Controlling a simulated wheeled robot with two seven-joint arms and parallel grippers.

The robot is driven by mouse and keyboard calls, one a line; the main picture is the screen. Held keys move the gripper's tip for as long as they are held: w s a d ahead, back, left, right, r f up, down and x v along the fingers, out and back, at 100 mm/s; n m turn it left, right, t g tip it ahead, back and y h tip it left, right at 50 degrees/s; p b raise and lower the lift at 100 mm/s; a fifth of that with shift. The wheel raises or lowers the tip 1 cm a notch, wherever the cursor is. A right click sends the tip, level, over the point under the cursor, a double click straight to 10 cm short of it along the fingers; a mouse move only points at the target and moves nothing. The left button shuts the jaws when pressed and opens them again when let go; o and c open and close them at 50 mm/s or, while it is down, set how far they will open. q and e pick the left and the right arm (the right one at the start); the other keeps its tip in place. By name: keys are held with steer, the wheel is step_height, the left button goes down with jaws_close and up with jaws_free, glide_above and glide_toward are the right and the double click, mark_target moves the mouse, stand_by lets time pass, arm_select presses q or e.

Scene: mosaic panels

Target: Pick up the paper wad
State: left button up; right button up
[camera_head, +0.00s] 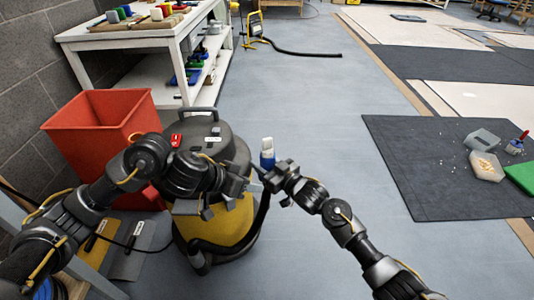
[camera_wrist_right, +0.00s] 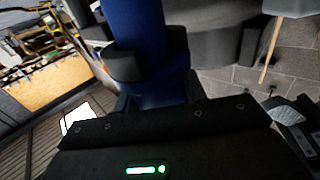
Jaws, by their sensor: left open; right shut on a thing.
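I cannot make out a paper wad with certainty in either view. My right gripper (camera_head: 264,174) is shut on a blue object with a white top (camera_head: 267,157), upright beside the vacuum. In the right wrist view the blue object (camera_wrist_right: 137,25) stands between the dark fingers of the right gripper (camera_wrist_right: 148,62); its white top is not seen there. My left gripper (camera_head: 219,209) is open, with nothing visible between its fingers, in front of the yellow vacuum body.
A red bin (camera_head: 95,120) stands at left beside the grey and yellow vacuum (camera_head: 222,228). A white workbench (camera_head: 125,34) stands behind. A dark mat (camera_head: 435,195) at right bears a grey box, a tray, a green item and white scraps. The middle floor is clear.

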arm_select(q)
step_height(320, 180, down, 4)
steer(key=s+d+n+h, duration=0.1)
steer(key=s+d+h, duration=0.1)
steer(key=s+d, duration=0.1)
steer(key=m+t+h, duration=0.2)
steer(key=t+h, duration=0.1)
steer(key=t, duration=0.4)
glide_toward(272, 150)
steer(key=x, duration=0.5)
steer(key=shift+w+a+f, duration=0.25)
steer(key=shift+w+f, duration=0.05)
steer(key=shift+w, duration=0.2)
steer(key=shift+f+x, duration=0.15)
steer(key=shift+x, duration=1.35)
steer(key=shift+f+x, duration=0.2)
steer(key=shift+x, duration=1.25)
steer(key=shift+w, duration=0.1)
steer(key=shift+a+f, duration=0.1)
steer(key=c, duration=0.8)
